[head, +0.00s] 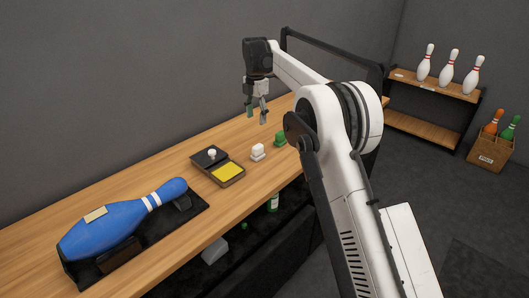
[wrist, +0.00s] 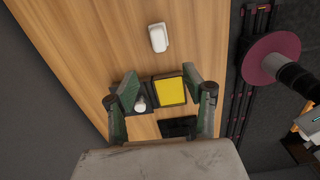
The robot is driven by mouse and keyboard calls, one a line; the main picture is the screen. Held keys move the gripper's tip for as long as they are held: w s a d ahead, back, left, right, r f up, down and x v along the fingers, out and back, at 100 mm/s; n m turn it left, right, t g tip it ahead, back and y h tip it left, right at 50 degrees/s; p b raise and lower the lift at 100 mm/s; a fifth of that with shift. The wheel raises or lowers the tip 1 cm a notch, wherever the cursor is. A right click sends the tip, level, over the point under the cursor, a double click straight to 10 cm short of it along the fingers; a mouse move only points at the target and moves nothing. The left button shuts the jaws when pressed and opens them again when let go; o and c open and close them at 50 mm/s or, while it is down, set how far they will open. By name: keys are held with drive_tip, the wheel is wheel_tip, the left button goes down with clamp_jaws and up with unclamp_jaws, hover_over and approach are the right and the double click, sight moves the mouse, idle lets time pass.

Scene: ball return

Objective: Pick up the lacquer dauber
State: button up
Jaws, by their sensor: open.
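A small tray (head: 232,181) lies on the wooden bench, with a yellow pad (head: 229,172) in one half and a dark section in the other. A small white knob (head: 212,153), which looks like the lacquer dauber, stands in the dark section. In the wrist view, the knob (wrist: 140,106) shows close beside my left finger, partly hidden, and the yellow pad (wrist: 169,91) lies between the fingers. My gripper (head: 257,113) is open and empty, pointing down above the bench, beyond the tray. Its green-padded fingers (wrist: 160,82) spread widely in the wrist view.
A white block (head: 257,152) and a green block (head: 280,139) stand past the tray. A blue pin (head: 115,222) rests on a black cradle (head: 183,218) at the near end. A dark wall runs along the bench's back. White pins (head: 448,67) stand on a far shelf.

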sight(258, 145)
drive_tip(key=shift+n, duration=0.3)
drive_tip(key=f, duration=1)
drive_tip(key=shift+w, duration=0.3)
drive_tip(key=shift+w+d+f, duration=0.1)
drive_tip(key=shift+d+f, duration=0.05)
drive_tip(key=shift+f, duration=2.4)
drive_tip(key=shift+c, duration=0.4)
clamp_jaws()
